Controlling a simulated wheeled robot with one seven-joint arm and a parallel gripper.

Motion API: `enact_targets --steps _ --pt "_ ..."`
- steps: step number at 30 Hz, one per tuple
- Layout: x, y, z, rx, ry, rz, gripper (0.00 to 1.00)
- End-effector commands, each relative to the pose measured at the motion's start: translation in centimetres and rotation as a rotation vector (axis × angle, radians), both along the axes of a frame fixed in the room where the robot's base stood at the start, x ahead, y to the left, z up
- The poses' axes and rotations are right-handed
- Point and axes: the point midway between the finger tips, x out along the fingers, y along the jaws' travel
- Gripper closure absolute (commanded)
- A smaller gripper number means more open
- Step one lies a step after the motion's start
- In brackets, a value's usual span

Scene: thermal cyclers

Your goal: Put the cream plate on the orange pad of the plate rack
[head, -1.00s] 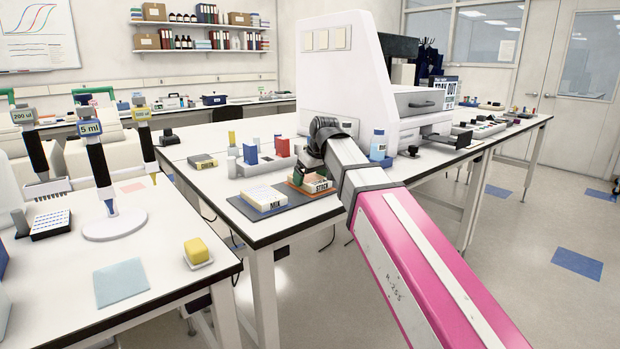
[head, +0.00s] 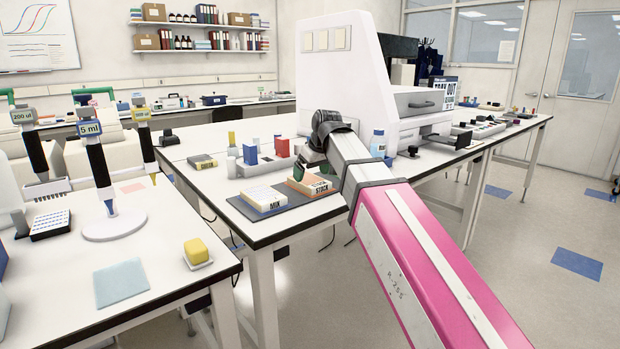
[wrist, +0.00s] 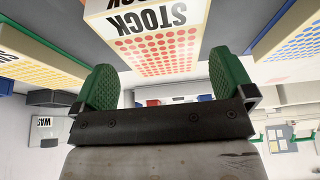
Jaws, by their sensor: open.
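The cream plate marked STOCK (head: 312,184) lies on the orange pad at the right part of the dark grey plate rack (head: 240,208). Its orange edge shows below it in the head view. In the wrist view the STOCK plate (wrist: 155,50), with red dots, is just beyond the fingertips and apart from them. My gripper (head: 301,172) is behind the plate in the head view, partly hidden by my arm. Its green fingers (wrist: 160,85) are spread with nothing between them in the wrist view.
A plate marked MIX (head: 264,199) lies on the blue pad, left of the STOCK plate. Red and blue blocks (head: 282,147) stand behind the rack. A large white machine (head: 345,80) stands behind my arm. The bench front left of the rack is clear.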

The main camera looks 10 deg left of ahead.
Motion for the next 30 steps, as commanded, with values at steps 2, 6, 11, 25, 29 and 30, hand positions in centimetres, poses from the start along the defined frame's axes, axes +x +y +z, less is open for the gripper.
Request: enact_targets --steps 2,6,11,25,29,30 --pt "-0.3 -0.4 1.3 0.001 -0.002 0.0 0.0" --pt "-0.9 -1.1 3.5 0.001 -0.001 0.0 0.0" --pt "-1.5 -1.8 5.8 0.001 -0.001 0.0 0.0" --pt "-2.4 -2.8 8.8 0.0 0.001 0.0 0.0" --pt "-2.4 -2.8 8.8 0.0 0.001 0.0 0.0" --pt "-2.4 -2.8 8.8 0.0 0.001 0.0 0.0"
